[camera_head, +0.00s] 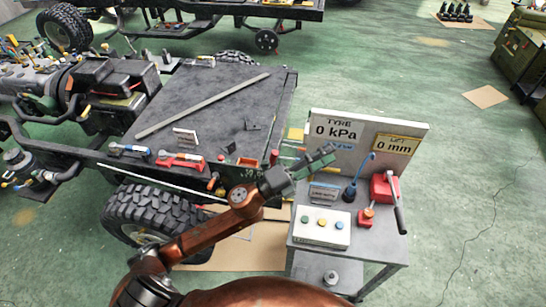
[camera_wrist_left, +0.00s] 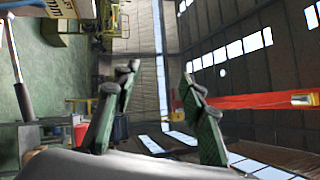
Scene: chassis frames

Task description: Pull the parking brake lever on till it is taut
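Two small lever-like parts lie along the near edge of the chassis deck in the head view: a red one (camera_head: 180,161) and a blue one (camera_head: 130,149). I cannot tell which is the parking brake lever, or how taut it is. My left gripper (camera_head: 328,154) is to the right of both, over the left side of the trolley and apart from the levers. In the left wrist view its green fingers (camera_wrist_left: 160,78) are spread with nothing between them. My right gripper is not in view.
The grey trolley (camera_head: 300,262) holds a readout board (camera_head: 350,125), a button box (camera_head: 320,227), a blue-handled tool (camera_head: 352,188) and a red jack-like tool (camera_head: 383,187). A tyre (camera_head: 155,215) stands below the chassis edge. Green floor (camera_head: 465,190) to the right is clear.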

